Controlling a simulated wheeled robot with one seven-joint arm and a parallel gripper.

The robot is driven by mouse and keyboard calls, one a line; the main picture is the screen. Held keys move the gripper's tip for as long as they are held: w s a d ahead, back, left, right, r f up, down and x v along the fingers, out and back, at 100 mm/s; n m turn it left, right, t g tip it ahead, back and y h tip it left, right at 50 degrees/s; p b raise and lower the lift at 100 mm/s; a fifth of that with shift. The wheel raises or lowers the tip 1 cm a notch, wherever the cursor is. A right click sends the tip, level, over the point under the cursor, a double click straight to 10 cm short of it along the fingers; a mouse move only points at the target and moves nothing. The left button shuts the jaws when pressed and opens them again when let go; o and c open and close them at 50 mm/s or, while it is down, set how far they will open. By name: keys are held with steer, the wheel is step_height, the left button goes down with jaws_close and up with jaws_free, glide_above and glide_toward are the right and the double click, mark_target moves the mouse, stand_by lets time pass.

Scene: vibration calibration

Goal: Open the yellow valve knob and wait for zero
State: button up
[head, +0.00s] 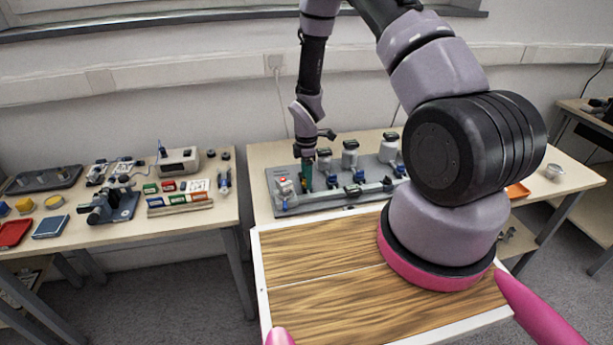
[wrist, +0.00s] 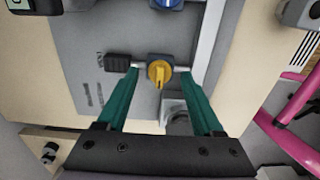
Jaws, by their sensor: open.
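The yellow valve knob (wrist: 159,73) shows in the wrist view, on a dark valve body mounted on the grey panel. My gripper (wrist: 158,78) is open, its two green fingers on either side of the knob, apart from it as far as I can tell. In the head view my gripper (head: 306,178) points down over the left part of the grey panel (head: 300,205); the yellow knob is not clearly visible there. A blue knob (wrist: 168,3) sits above the yellow one in the wrist view. No zero reading is legible.
The left table (head: 180,229) holds tools and coloured boxes. A wooden board (head: 325,270) lies in front of the panel.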

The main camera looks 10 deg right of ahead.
steer(key=shift+c, duration=0.3)
jaws_close()
steer(key=shift+m, duration=0.3)
steer(key=m, duration=0.3)
steer(key=shift+m, duration=0.4)
steer(key=m, duration=1.3)
steer(key=shift+m, duration=0.4)
